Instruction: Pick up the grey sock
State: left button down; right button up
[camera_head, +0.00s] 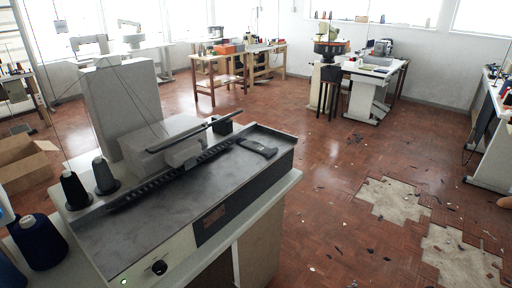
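A dark grey, flat item that looks like the grey sock (258,148) lies on the dark top of the buttonhole machine (180,225), near its far right end. It is apart from the long black toothed rail (185,172) to its left. Neither of my grippers is in view.
Dark thread cones (75,190) stand at the machine's left side. A cardboard box (22,160) is on the floor at left. Wooden tables (235,62) and another machine table (370,85) stand at the back. The red floor at right has bare patches (395,198) and scattered scraps.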

aim_at(254, 146)
jog(key=i+l+u, duration=0.1)
jog(key=u, duration=0.35)
jog(key=i+l+u, duration=0.2)
jog(key=l+u, duration=0.15)
jog(key=l, duration=0.25)
jog(key=i+l+u, duration=0.2)
jog(key=l, duration=0.15)
jog(key=i+l+u, duration=0.1)
jog(key=l, duration=0.95)
jog(key=i+u, duration=0.05)
jog(key=i, duration=0.05)
